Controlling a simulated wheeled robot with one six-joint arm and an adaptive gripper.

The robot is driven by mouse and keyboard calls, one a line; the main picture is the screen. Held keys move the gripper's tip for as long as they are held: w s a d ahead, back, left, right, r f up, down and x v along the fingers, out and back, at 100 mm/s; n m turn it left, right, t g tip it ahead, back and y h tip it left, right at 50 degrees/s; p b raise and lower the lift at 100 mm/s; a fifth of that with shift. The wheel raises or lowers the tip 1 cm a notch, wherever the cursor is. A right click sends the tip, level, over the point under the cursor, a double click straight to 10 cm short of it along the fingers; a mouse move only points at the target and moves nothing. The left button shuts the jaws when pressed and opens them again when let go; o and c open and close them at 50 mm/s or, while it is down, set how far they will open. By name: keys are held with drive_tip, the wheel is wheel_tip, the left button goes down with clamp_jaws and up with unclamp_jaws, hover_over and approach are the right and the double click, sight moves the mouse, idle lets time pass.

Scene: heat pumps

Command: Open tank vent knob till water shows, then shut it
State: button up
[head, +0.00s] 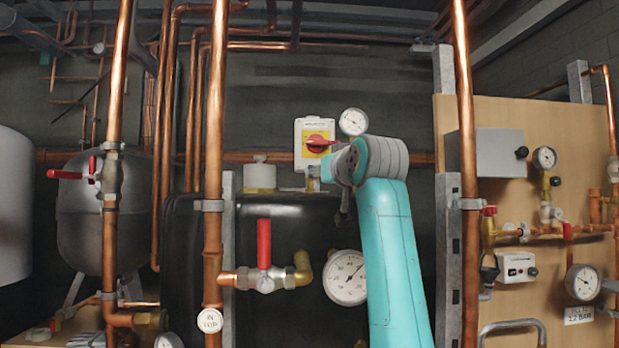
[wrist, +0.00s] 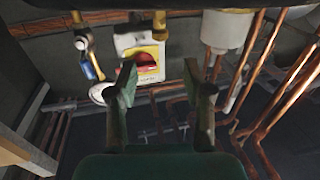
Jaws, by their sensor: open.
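The black tank (head: 180,235) stands in the middle of the head view. A pale capped fitting (head: 260,175) and a small fitting (head: 313,180) stand on its top. In the wrist view, which looks upside down, the pale fitting (wrist: 228,30) hangs at upper right. A brass fitting (wrist: 160,26) is near the top centre, and a blue-handled fitting (wrist: 92,68) is at left. I cannot tell which one carries the vent knob. My gripper (wrist: 158,76) is open and empty, with its fingers apart. In the head view my arm hides most of it. No water shows.
A red rotary switch on a yellow plate (head: 315,142) and a round gauge (head: 353,121) are behind my wrist. A red-handled valve (head: 264,245) and a large gauge (head: 345,277) are on the tank front. Vertical copper pipes (head: 215,130) stand left, another (head: 465,150) right.

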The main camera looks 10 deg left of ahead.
drive_tip(key=shift+x, duration=4.7)
clamp_jaws()
